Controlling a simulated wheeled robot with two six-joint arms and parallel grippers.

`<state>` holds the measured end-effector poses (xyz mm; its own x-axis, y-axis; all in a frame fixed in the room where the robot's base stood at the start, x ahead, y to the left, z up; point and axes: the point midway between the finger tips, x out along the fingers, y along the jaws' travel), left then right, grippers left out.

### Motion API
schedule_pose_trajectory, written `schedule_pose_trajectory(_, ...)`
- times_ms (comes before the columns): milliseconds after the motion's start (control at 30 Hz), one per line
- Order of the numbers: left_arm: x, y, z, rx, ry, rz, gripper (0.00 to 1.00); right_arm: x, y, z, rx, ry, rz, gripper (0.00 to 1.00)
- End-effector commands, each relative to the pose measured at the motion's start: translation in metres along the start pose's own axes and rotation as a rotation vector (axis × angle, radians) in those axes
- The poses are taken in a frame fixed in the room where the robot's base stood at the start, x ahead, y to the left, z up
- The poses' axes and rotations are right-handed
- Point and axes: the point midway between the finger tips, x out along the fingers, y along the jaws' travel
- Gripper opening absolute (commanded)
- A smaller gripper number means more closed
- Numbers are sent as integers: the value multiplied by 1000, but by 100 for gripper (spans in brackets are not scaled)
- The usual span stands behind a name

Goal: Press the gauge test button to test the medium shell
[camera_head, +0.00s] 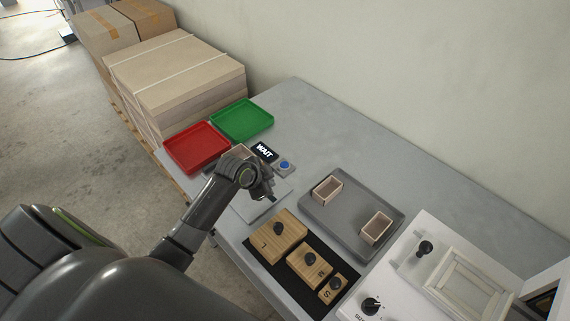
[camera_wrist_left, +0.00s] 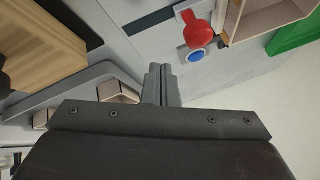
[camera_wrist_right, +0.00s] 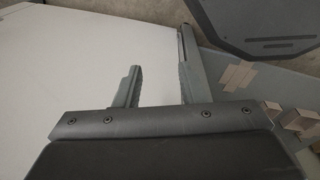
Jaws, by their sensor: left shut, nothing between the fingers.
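A blue button (camera_head: 285,166) sits on a small grey box beside a display reading WAIT (camera_head: 265,152). My left gripper (camera_head: 270,196) is shut and empty, in front of the button and apart from it. The left wrist view shows its fingertips (camera_wrist_left: 161,70) just short of the blue button (camera_wrist_left: 195,56), with a red knob-like part (camera_wrist_left: 196,28) next to it. A wooden shell (camera_wrist_left: 265,16) stands beyond; in the head view my arm partly hides it (camera_head: 241,150). Its size is unmarked. My right gripper (camera_wrist_right: 160,88) is open and empty.
A red tray (camera_head: 196,148) and a green tray (camera_head: 242,120) lie at the table's far end. A grey tray (camera_head: 350,208) holds two shells. Wooden blocks with black knobs (camera_head: 309,262) stand on a black mat. A white machine (camera_head: 440,270) is at right.

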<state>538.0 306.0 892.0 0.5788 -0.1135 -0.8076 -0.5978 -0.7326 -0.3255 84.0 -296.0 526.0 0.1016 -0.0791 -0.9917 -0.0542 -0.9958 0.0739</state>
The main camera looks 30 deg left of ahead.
Motion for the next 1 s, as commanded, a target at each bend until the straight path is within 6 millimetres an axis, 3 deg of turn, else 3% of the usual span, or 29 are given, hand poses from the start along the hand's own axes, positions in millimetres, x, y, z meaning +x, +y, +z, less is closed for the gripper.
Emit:
schedule_pose_trajectory(33, 6, -17, -12, 34, 20, -10, 0, 0, 1, 0, -1, 0, 2, 36)
schedule_pose_trajectory(200, 18, -61, -46, 134, 83, -38, 0, 0, 8, 0, -4, 0, 9, 36)
schedule_pose_trajectory(400, 23, -98, -73, 206, 130, -71, 0, 0, 10, 0, -5, 0, 12, 36)
schedule_pose_trajectory(600, 24, -111, -83, 233, 148, -85, 0, 0, 11, -1, -6, 1, 13, 36)
schedule_pose_trajectory(1000, 25, -111, -83, 233, 148, -86, 0, 1, 11, -1, -6, 1, 14, 36)
